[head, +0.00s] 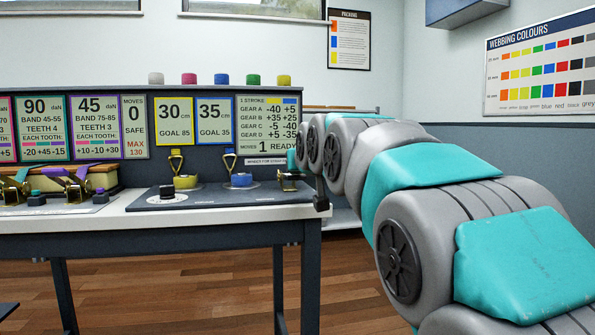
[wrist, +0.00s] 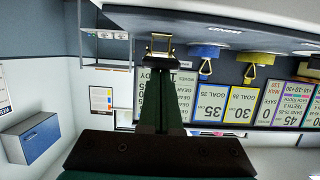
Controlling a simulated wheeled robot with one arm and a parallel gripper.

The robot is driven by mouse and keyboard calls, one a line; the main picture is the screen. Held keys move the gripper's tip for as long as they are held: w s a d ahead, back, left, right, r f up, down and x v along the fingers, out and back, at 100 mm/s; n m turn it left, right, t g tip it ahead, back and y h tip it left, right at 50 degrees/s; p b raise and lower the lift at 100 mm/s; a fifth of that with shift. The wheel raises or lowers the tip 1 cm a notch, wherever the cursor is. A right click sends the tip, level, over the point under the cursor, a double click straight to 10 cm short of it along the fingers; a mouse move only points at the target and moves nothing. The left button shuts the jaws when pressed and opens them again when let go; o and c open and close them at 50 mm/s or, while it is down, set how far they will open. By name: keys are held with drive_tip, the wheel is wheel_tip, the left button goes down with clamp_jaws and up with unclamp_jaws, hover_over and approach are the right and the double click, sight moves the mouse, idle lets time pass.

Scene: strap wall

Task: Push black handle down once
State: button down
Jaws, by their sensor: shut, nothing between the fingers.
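On the right end of the dark bench panel (head: 225,191) sits a brass ratchet piece (head: 288,182) with a dark part. It also shows in the wrist view (wrist: 158,46), right beyond my fingertips. I cannot clearly make out a separate black handle on it.
Several coloured pegs line the sign board's top, including a pink one (head: 189,79). Buckles and straps (head: 68,182) lie farther left. Floor right of the bench is clear.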

drive_tip(key=shift+r, duration=0.45)
drive_tip(key=s+d+r+p, duration=0.2)
drive_tip(key=s+r, duration=0.4)
drive_tip(key=s, duration=0.2)
drive_tip(key=shift+s+d+r, duration=0.25)
drive_tip(key=shift+s+r, duration=0.05)
drive_tip(key=c, duration=1.5)
unclamp_jaws()
